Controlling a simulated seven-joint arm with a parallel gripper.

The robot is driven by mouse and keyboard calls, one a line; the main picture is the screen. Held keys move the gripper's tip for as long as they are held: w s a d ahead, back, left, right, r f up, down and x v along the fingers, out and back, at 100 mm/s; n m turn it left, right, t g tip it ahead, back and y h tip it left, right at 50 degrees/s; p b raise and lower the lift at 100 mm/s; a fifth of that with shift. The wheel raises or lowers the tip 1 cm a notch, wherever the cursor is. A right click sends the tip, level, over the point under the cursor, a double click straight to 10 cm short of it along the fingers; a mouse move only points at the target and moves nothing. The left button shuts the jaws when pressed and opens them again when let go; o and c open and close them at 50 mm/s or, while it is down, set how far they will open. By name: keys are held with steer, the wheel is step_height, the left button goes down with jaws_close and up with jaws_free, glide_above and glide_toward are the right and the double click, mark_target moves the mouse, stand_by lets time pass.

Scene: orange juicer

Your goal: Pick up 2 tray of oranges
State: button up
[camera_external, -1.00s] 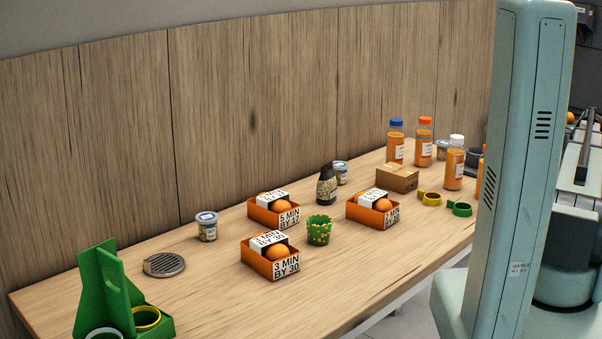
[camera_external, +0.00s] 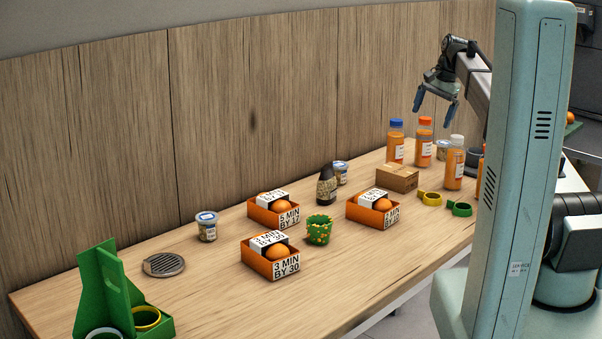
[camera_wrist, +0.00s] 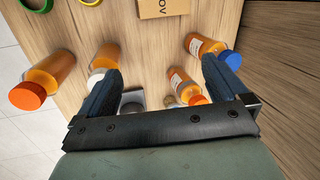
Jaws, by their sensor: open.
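Three orange trays, each with oranges and a white printed label, sit on the wooden table. One tray (camera_external: 257,261) is at the front with a "3 MIN BY 30" label. A second tray (camera_external: 258,214) is behind it, labelled "5 MIN BY 17". A third tray (camera_external: 357,211) is to the right, its label too small to read surely. My gripper (camera_external: 435,105) is open and empty, above the bottles at the table's far right end, well away from the trays. In the wrist view its fingers (camera_wrist: 160,85) are apart over the bottles, and no tray shows.
Juice bottles with blue (camera_external: 396,143), orange (camera_external: 424,146) and white (camera_external: 454,165) caps stand below my gripper. A cardboard box (camera_external: 397,180), dark bottle (camera_external: 326,188), green cup (camera_external: 319,232) and lidded tub (camera_external: 207,229) stand around the trays. A green stand (camera_external: 110,300) is at front left.

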steer(key=s+a+r+n+g, duration=0.1)
steer(key=s+a+n, duration=0.6)
steer(key=a, duration=0.6)
steer(key=n+h, duration=0.3)
steer(key=n, duration=0.7)
glide_above(373, 207)
steer(key=w, duration=0.4)
steer(key=f, duration=0.7)
steer(key=shift+w+d, duration=0.1)
steer(key=shift+d, duration=0.15)
steer(key=shift+w+f, duration=0.15)
steer(key=shift+f, duration=3.2)
steer(key=shift+w+f, duration=0.1)
steer(key=shift+f, duration=3.2)
steer(key=shift+c, duration=0.2)
steer(key=c, duration=0.9)
